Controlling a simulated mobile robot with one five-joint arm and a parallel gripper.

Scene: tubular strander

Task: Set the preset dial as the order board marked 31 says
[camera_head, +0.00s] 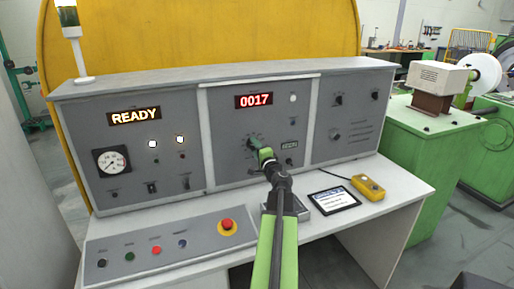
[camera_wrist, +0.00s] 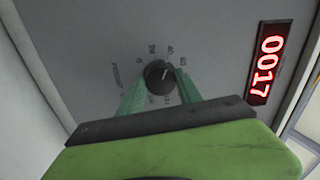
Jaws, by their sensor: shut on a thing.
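The preset dial is a small dark round knob (camera_wrist: 160,76) on the grey panel, with a light pointer line and a ring of printed numbers around it. My gripper (camera_wrist: 161,90) is shut on the knob, one green finger on each side. In the head view my gripper (camera_head: 262,152) reaches the middle panel and hides most of the dial. A red display reads 0017 (camera_head: 254,100) above the dial; it also shows at the right of the wrist view (camera_wrist: 268,63). I cannot make out an order board marked 31.
A tablet (camera_head: 333,200) and a yellow control box (camera_head: 368,187) lie on the desk right of my arm. A red emergency button (camera_head: 227,225) is at left. The READY display (camera_head: 134,116) and a gauge (camera_head: 112,160) are on the left panel. A green cabinet (camera_head: 425,140) stands right.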

